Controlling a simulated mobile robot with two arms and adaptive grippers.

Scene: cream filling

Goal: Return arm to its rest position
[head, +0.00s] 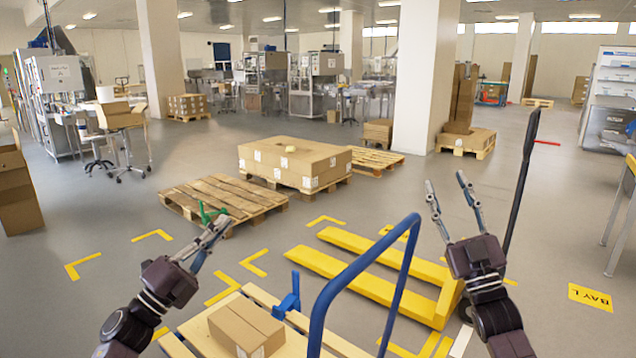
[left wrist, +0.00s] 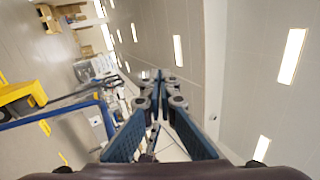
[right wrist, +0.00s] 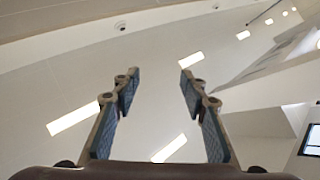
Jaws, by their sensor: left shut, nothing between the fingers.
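My left gripper (head: 212,232) is at the lower left of the head view, raised above the floor and pointing up and to the right. Its fingers are shut with nothing between them, and in the left wrist view (left wrist: 160,80) their tips come together. My right gripper (head: 448,186) is at the right of the head view, pointing upward. Its two fingers stand well apart and it is empty; the gap also shows in the right wrist view (right wrist: 156,80). Neither gripper touches an object that I can see.
A cart's blue handle (head: 327,290) stands between my arms. A cardboard box (head: 246,328) and a blue clamp-like part (head: 288,296) are on the wooden surface below. A yellow pallet jack (head: 370,280) is ahead. Pallets (head: 225,195) and cartons (head: 295,160) stand farther off.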

